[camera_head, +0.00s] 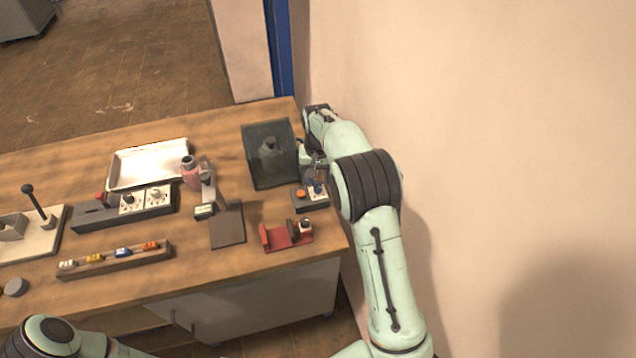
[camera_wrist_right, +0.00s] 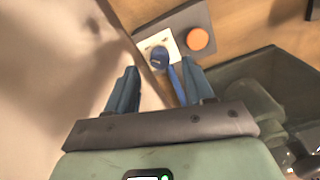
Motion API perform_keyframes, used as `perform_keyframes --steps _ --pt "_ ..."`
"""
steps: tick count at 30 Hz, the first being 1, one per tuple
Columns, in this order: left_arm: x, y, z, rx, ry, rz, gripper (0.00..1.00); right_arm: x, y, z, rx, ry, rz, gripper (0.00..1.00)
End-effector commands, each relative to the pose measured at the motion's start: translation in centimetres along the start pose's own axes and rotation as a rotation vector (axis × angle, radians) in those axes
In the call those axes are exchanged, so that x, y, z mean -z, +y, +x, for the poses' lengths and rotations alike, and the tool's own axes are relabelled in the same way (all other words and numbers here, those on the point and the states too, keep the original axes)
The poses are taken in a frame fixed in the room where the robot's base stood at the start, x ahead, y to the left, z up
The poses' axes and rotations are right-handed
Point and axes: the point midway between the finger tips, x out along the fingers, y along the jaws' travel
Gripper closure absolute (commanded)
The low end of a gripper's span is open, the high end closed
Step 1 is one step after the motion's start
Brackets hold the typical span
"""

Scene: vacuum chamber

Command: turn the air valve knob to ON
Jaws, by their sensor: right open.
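A blue knob (camera_wrist_right: 160,58) with a bar-like handle sits on a white plate on a dark grey box (camera_wrist_right: 188,20), beside an orange button (camera_wrist_right: 197,39). I take it for the air valve knob; its marks are too small to read. In the head view the knob (camera_head: 318,188) is at the table's right edge, partly behind my right gripper (camera_head: 316,168). In the right wrist view my right gripper (camera_wrist_right: 159,70) is open, fingers on either side of the knob's handle. The handle is close to the right finger; contact cannot be told. My left gripper is out of view.
A dark see-through chamber (camera_head: 255,177) with a flask-like thing inside stands close beside my right gripper. A red holder (camera_head: 275,241) is in front. A panel with two dials (camera_head: 90,217) lies left. The wall (camera_head: 480,120) is close on the right.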

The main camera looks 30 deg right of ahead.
Motion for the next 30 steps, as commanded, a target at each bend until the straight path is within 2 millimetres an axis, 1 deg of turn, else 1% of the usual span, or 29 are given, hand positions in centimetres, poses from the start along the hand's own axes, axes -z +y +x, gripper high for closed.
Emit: perform_keyframes --steps 1,3,6,10,17,18,20,21,22,23,30 --pt "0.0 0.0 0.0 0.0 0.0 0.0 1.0 -0.1 0.1 0.9 -0.002 -0.003 0.0 0.48" --pt "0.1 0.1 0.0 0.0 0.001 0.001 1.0 -0.1 0.1 1.8 -0.002 -0.003 -0.001 0.48" --pt "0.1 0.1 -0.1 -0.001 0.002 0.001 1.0 0.0 0.0 2.7 -0.001 -0.001 0.0 0.48" --pt "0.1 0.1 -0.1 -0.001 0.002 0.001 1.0 0.0 0.0 3.3 0.0 0.0 0.0 0.48" --pt "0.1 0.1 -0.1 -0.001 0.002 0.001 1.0 0.0 0.0 3.4 0.0 0.0 0.0 0.48" --pt "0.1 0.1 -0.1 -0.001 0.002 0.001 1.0 0.0 0.0 3.4 0.0 0.0 0.0 0.51" --pt "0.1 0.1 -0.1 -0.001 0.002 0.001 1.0 0.0 0.0 3.4 0.0 0.0 0.0 0.7" --pt "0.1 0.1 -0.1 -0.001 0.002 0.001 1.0 0.0 0.0 3.4 0.0 0.0 0.0 0.83" --pt "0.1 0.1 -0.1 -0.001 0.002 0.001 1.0 0.0 0.0 3.3 0.0 0.0 -0.001 0.93" --pt "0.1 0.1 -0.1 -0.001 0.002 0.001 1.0 0.0 0.0 3.3 0.0 0.0 -0.001 1.0" --pt "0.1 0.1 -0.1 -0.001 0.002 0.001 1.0 0.0 0.0 3.3 0.0 0.0 0.009 1.0"
